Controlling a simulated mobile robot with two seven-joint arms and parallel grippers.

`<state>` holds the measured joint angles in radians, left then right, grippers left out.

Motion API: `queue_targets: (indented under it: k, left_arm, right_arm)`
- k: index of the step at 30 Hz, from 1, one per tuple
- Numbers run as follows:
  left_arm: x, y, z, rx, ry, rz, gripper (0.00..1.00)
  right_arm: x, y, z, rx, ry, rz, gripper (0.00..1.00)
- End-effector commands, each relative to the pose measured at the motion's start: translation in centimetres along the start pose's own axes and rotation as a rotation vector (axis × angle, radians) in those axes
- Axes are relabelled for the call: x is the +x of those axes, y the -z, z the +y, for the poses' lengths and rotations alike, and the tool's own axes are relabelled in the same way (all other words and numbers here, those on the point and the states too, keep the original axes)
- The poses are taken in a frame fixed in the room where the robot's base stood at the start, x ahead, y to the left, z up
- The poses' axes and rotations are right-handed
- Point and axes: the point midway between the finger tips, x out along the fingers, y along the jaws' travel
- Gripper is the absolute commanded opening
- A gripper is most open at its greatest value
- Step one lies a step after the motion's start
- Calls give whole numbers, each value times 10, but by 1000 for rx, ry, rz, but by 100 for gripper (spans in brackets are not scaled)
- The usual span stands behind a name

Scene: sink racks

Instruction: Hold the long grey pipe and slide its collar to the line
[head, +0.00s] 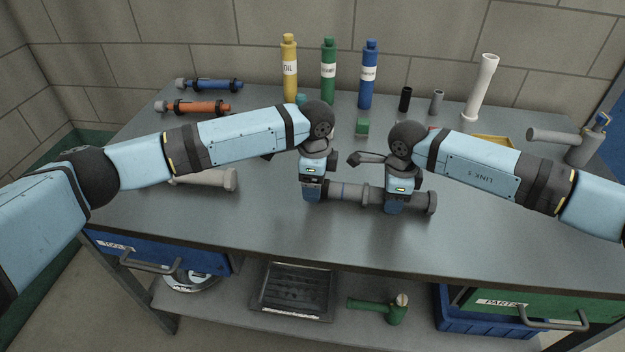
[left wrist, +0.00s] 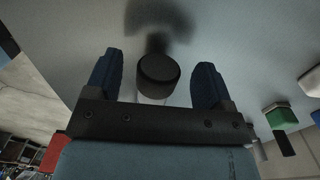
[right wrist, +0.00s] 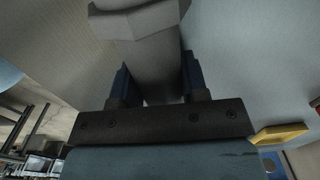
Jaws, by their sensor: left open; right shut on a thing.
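The long grey pipe (head: 354,192) lies across the middle of the table, with a wider flange (head: 432,203) at its right end. A thicker grey ring, seemingly the collar (head: 367,194), sits around it just left of my right gripper. A thin blue line (head: 344,190) shows left of the ring, apart from it. My right gripper (head: 396,208) is shut on the pipe, which lies between its fingers in the right wrist view (right wrist: 155,70). My left gripper (head: 312,195) is open at the pipe's left end. A dark round end (left wrist: 158,72) shows between its fingers, with gaps beside it.
Yellow (head: 290,70), green (head: 328,72) and blue (head: 368,75) bottles stand at the back. A small green block (head: 362,127) sits behind my grippers. The front table strip is clear.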

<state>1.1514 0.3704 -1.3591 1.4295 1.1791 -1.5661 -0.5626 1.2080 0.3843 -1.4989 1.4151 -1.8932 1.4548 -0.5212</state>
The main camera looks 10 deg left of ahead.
Motion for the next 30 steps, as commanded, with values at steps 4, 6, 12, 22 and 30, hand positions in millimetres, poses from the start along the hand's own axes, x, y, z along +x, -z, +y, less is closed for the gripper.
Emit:
queue_targets:
  k: [4, 6, 12, 22, 30]
  left_arm:
    - [15, 0, 0, 1, 0, 1, 76]
    - [19, 0, 0, 1, 0, 1, 76]
    - [24, 0, 0, 1, 1, 1, 76]
    - [24, 0, 0, 1, 1, 1, 46]
    - [24, 0, 0, 1, 1, 1, 29]
  right_arm:
    - [0, 0, 0, 0, 0, 0, 20]
    - [0, 0, 0, 0, 0, 0, 20]
    - [0, 0, 0, 0, 0, 0, 20]
    - [0, 0, 0, 0, 0, 0, 20]
    - [0, 0, 0, 1, 0, 0, 21]
